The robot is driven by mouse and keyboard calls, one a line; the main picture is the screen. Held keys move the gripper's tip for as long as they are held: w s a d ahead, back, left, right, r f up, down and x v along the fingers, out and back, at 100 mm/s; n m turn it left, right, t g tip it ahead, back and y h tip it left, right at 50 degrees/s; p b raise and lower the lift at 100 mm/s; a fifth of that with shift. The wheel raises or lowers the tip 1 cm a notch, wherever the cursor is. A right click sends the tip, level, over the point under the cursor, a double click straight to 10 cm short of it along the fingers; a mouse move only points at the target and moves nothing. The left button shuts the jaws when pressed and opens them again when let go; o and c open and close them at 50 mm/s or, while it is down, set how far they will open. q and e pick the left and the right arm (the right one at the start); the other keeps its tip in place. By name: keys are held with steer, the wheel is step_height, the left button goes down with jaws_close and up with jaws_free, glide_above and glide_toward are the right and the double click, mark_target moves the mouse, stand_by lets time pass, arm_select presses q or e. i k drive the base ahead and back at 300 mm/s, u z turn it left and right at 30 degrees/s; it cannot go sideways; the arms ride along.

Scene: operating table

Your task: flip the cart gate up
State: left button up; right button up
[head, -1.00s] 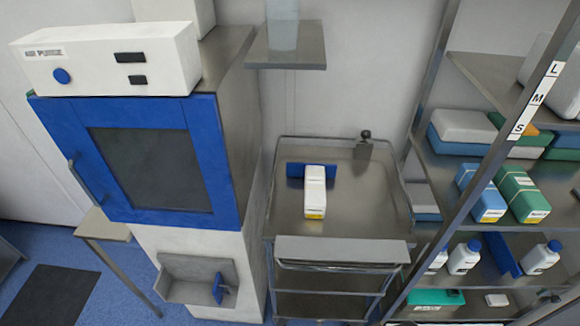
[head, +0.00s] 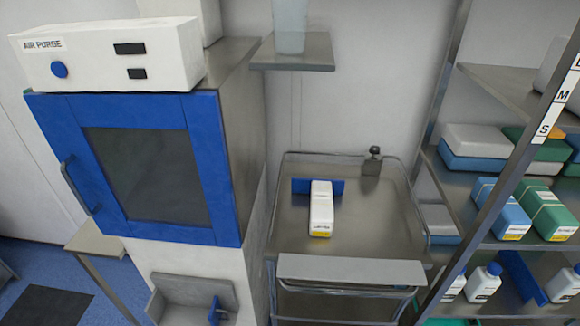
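The steel cart (head: 385,225) stands between the blue-doored cabinet and the shelf rack. Its gate looks like the light grey panel (head: 350,270) along the cart's front edge, hanging down below the level of the top. A metal rail (head: 345,291) runs just under the panel. On the cart top lie a white bottle or box with a yellow label (head: 321,208) and a blue piece (head: 301,185) behind it. Neither of my grippers is in view.
The cabinet with a blue door (head: 225,170) stands close on the cart's left. The shelf rack post (head: 515,150) rises on its right, with boxes and bottles behind. A small wall shelf (head: 292,55) overhangs the cart's back left.

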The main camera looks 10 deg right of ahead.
mark_target(310, 267)
steer(key=k, duration=0.85)
steer(key=z, duration=0.65)
steer(key=i, duration=0.4)
steer(key=u, duration=0.2)
steer(key=k, duration=1.2)
steer(key=u, duration=0.7)
steer(key=i, duration=1.35)
steer(key=z, duration=0.25)
